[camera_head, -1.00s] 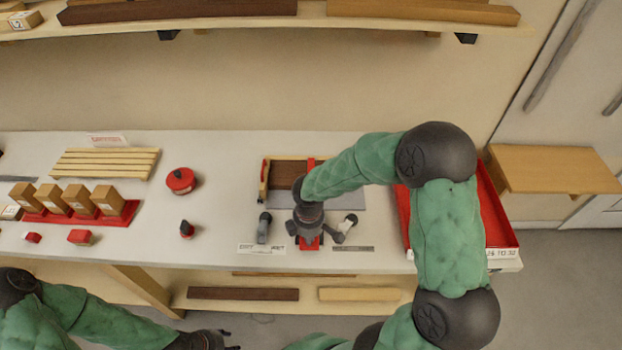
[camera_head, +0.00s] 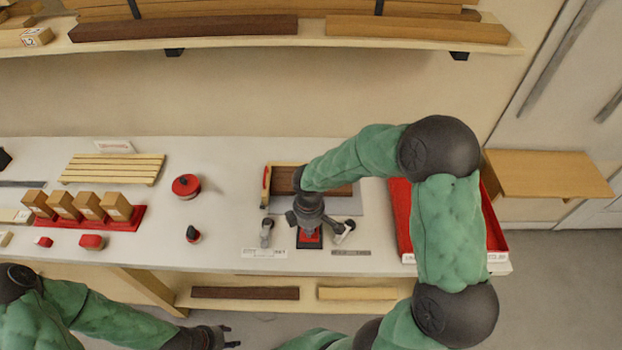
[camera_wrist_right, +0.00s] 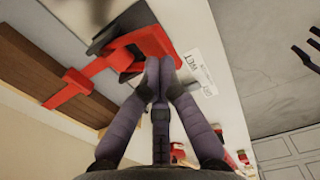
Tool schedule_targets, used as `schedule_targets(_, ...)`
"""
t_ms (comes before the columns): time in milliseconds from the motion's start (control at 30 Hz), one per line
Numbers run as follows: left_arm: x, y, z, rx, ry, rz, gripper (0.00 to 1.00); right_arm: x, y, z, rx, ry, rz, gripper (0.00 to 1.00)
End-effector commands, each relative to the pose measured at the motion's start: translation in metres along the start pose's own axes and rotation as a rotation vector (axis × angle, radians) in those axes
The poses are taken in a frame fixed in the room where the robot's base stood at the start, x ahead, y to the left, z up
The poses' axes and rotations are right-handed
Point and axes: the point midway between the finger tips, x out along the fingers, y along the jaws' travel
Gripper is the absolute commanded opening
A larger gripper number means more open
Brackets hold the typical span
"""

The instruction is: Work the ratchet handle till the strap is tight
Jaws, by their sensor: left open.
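The red ratchet (camera_wrist_right: 148,42) with its dark base (camera_wrist_right: 112,32) shows at the top of the right wrist view. A red strap (camera_wrist_right: 75,87) runs from it over a dark brown board (camera_wrist_right: 35,65). In the head view, a red part of the ratchet (camera_head: 309,239) shows just below my right gripper (camera_head: 308,222), which hides much of it. In the right wrist view, the fingertips of my right gripper (camera_wrist_right: 159,62) are together at the ratchet's red part; I see nothing clearly held between them. My left gripper (camera_head: 228,337) is open and empty, low in front of the bench.
A red tray (camera_head: 400,214) lies to the right, partly behind my right arm. A red round tin (camera_head: 186,186) and wooden blocks (camera_head: 90,206) stand left.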

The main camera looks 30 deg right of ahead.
Motion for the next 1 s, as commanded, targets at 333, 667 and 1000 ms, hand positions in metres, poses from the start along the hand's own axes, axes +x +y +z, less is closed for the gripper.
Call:
schedule_targets(333, 0.0, 0.0, 0.0, 0.0, 0.0, 0.0, 0.43, 0.0, 0.0, 0.0, -0.001, 0.0, 0.0, 0.0)
schedule_targets(667, -0.008, 0.003, 0.001, 0.0, 0.0, 0.0, 0.43, -0.011, 0.0, 0.0, -0.001, 0.0, 0.0, 0.0)
schedule_targets(1000, -0.031, 0.011, 0.001, 0.0, 0.0, 0.0, 0.43, -0.041, 0.001, 0.0, -0.001, 0.001, 0.001, 0.0)
